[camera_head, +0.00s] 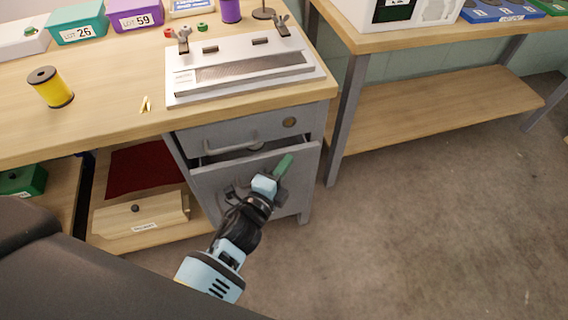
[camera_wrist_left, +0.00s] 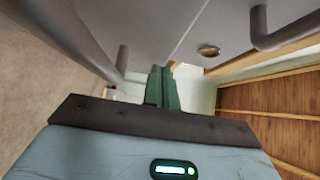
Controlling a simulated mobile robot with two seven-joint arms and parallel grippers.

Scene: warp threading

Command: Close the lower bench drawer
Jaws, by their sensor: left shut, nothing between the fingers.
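The lower drawer (camera_head: 296,190) of the grey bench cabinet has its front standing out, with a dark gap between its top edge and the upper drawer (camera_head: 225,133). My left gripper (camera_head: 284,165) is at the upper right part of the lower drawer's front, its green fingers pointing up and right. The fingers are shut and empty; they also show in the left wrist view (camera_wrist_left: 162,87), close to grey metal panels. Whether they touch the drawer front I cannot tell. My forearm and hand hide part of the drawer front. My right gripper is not in view.
The wooden benchtop (camera_head: 110,125) above holds a grey-white threading fixture (camera_head: 245,70), a yellow spool (camera_head: 50,88) and bins. A wooden box (camera_head: 140,218) stands on the shelf left of the cabinet. The floor (camera_head: 400,220) to the right is clear.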

